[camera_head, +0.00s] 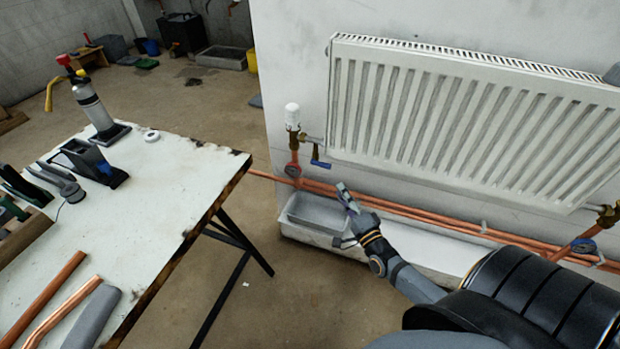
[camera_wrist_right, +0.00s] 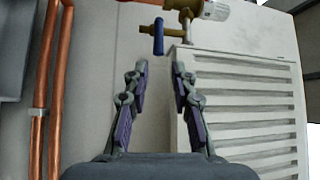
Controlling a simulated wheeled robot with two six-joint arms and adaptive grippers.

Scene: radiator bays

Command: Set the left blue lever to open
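The left blue lever (camera_head: 320,163) is on the brass valve at the radiator's lower left corner, under a white thermostatic head (camera_head: 292,115). Its blue handle lies roughly parallel to the copper pipes. In the right wrist view the blue lever (camera_wrist_right: 158,38) is just beyond the fingertips, roughly centred between them. My right gripper (camera_head: 345,193) is below and slightly right of the lever in the head view, apart from it. In the right wrist view the right gripper (camera_wrist_right: 161,70) has its fingers spread with nothing between them. My left gripper is not in view.
The white radiator (camera_head: 460,115) hangs on the wall right of the lever. Copper pipes (camera_head: 400,207) run along the wall below it, above a grey trough (camera_head: 315,215). A workbench (camera_head: 165,200) with tools stands at left, with open floor between it and the trough.

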